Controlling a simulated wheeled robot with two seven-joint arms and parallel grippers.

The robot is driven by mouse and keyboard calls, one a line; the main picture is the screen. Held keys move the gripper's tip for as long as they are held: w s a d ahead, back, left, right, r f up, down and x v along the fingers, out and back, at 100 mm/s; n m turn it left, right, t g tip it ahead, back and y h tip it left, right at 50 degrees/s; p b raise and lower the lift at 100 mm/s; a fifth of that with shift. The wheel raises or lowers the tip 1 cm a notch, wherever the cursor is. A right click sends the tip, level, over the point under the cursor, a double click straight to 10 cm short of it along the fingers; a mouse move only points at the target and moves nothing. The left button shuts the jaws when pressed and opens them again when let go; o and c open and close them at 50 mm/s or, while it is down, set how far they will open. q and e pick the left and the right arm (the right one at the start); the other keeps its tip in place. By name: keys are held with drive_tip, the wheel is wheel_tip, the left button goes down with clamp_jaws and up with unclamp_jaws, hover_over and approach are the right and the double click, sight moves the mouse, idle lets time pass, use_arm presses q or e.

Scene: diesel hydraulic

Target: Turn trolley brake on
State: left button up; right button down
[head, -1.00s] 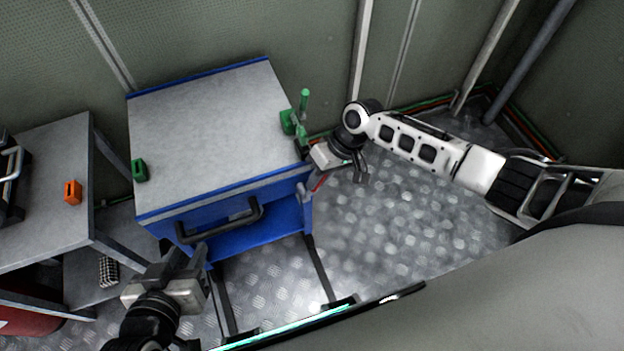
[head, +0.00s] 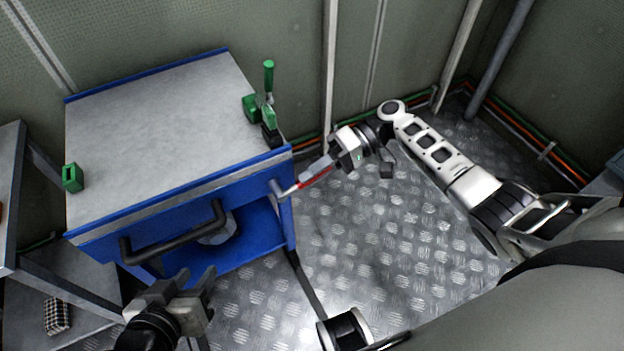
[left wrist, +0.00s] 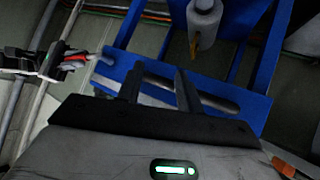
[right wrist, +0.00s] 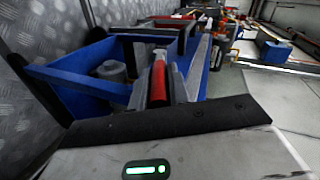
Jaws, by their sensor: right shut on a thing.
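The blue trolley (head: 185,218) with a grey top stands left of centre in the head view. Its red brake lever (head: 314,178) sticks out to the right from a grey pivot (head: 279,189) at its right front corner. My right gripper (head: 322,168) is shut on the red lever, which also shows between its fingers in the right wrist view (right wrist: 158,78). My left gripper (head: 190,288) is open and empty, low in front of the trolley's black handle (head: 178,233). The left wrist view shows its two fingers apart (left wrist: 157,88).
A green clamp (head: 264,105) stands at the trolley's right back corner, and a green block (head: 72,177) sits at its left edge. A grey table (head: 10,180) stands at far left. Patterned metal floor (head: 390,240) is open to the right of the trolley.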

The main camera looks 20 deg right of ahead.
use_arm(q)
drive_tip(key=shift+w+d+r, duration=0.1)
drive_tip(key=shift+r, duration=0.15)
use_arm(e)
drive_tip(key=shift+f+y, duration=0.1)
drive_tip(key=shift+y, duration=0.2)
use_arm(q)
drive_tip(key=shift+r, duration=0.1)
use_arm(e)
drive_tip(key=c, duration=1.3)
unclamp_jaws()
drive_tip(key=shift+d, duration=0.1)
use_arm(q)
drive_tip(key=shift+d+r+t+h+b, duration=0.2)
drive_tip(key=shift+r+t+h+b, duration=0.35)
drive_tip(key=shift+b, duration=0.35)
use_arm(e)
drive_tip(key=shift+v, duration=7.95)
use_arm(q)
drive_tip(key=shift+f, duration=0.15)
drive_tip(key=shift+w, duration=0.15)
